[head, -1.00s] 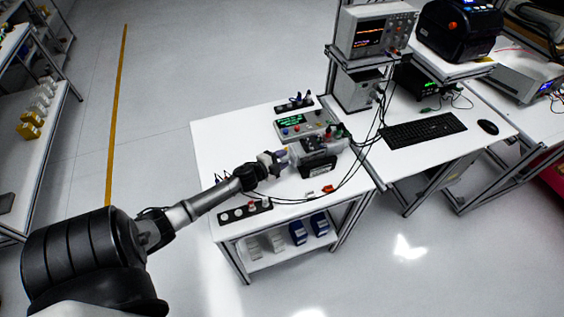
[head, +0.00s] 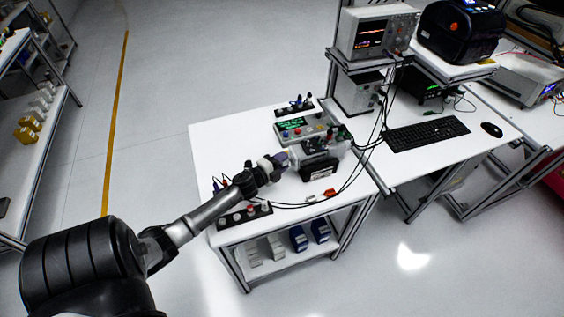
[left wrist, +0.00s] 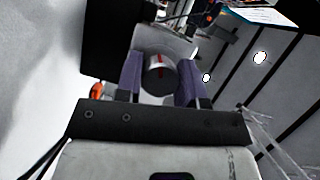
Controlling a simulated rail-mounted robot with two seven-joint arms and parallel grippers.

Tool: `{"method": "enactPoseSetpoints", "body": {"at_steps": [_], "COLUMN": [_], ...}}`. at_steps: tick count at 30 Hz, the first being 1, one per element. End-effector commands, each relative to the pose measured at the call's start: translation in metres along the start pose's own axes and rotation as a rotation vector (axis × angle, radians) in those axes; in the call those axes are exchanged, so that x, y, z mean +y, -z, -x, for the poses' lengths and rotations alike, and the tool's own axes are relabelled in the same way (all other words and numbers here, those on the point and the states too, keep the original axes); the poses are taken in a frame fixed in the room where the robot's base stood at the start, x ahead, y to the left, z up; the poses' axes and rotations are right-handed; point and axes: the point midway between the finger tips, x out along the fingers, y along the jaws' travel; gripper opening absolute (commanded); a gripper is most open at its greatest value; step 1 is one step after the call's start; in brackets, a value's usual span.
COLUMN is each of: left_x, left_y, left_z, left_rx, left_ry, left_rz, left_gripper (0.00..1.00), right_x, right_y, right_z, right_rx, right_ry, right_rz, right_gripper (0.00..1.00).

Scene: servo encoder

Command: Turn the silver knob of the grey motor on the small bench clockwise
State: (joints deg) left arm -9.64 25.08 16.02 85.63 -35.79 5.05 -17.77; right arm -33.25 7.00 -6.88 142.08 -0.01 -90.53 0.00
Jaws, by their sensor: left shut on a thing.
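The silver knob (left wrist: 158,76) with a red mark on its face sits between the two purple fingers of my left gripper (left wrist: 161,82) in the left wrist view. The gripper is shut on the knob's sides. In the head view my left gripper (head: 280,160) reaches from the left to the near side of the grey motor (head: 308,152) on the small bench (head: 225,150). There the gripper hides the knob. My right gripper is not in view.
A strip of buttons (head: 243,216) lies at the bench's front left, under my arm. Black cables run across the bench to the right. The bench's back left is clear.

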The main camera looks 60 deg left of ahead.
Motion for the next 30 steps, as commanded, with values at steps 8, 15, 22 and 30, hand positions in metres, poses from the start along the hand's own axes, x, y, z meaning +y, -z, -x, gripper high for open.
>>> {"method": "enactPoseSetpoints", "body": {"at_steps": [8, 15, 22, 30], "left_x": [-0.001, 0.0, 0.001, 0.001], "left_y": [0.001, 0.0, 0.0, 0.0], "left_z": [0.0, 0.0, 0.007, 0.046], "left_rx": [0.002, 0.001, 0.001, 0.001], "left_ry": [0.001, 0.0, -0.001, -0.002], "left_rz": [0.001, 0.001, 0.002, 0.002], "left_gripper": [0.49, 0.61, 0.61, 0.61], "right_x": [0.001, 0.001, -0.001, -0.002], "right_y": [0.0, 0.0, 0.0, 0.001], "right_z": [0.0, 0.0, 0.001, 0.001], "right_rx": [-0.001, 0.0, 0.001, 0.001], "right_ry": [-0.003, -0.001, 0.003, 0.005], "right_rz": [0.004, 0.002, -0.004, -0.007], "right_gripper": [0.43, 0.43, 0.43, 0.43]}}
